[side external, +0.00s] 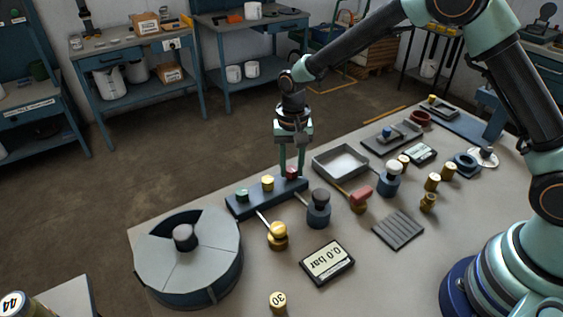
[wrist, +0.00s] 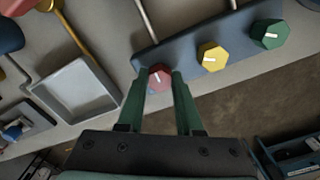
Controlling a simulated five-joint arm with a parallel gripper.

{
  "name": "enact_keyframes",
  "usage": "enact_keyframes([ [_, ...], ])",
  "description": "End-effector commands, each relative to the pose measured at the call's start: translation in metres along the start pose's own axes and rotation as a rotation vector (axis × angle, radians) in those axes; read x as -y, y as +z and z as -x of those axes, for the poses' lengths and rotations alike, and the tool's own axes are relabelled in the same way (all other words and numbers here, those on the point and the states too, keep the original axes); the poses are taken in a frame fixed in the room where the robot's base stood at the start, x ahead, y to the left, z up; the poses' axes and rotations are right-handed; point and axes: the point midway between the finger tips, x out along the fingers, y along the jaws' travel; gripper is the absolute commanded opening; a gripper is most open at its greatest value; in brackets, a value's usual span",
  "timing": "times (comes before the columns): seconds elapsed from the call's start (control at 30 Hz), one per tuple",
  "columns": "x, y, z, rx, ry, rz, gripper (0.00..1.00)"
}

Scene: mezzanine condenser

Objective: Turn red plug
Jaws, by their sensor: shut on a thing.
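The red plug (wrist: 159,77) is a faceted knob with a white pointer line, at one end of a dark blue bar (wrist: 184,72). In the side external view the red plug (side external: 291,173) is at the bar's right end, partly covered by my fingers. My gripper (wrist: 161,84) points down over it with its two green fingers on either side, shut on the red plug. It also shows in the side external view (side external: 291,172). A yellow plug (wrist: 212,57) and a green plug (wrist: 270,34) stand in the same row.
A grey open tray (side external: 340,162) lies just right of the bar. Lever valves with a black knob (side external: 319,196) and a yellow knob (side external: 278,230) stand in front. A round segmented drum (side external: 190,265) is at left, and a display (side external: 327,262) reads 0.0 bar.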

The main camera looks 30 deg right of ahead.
Motion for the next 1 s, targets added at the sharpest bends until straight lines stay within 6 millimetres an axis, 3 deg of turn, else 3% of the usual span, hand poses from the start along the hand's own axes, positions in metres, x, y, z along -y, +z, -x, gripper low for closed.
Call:
enact_keyframes([
  [0.37,0.000,-0.002,0.003,-0.003,-0.003,-0.004,0.00],
  [0.4,0.000,-0.002,0.003,-0.003,-0.003,-0.004,0.46],
  [0.47,0.000,-0.002,0.003,-0.003,-0.003,-0.004,0.65],
  [0.8,0.000,-0.001,0.003,-0.001,-0.001,-0.003,0.65],
  [1.0,0.001,-0.001,0.025,-0.004,-0.004,-0.003,0.65],
])
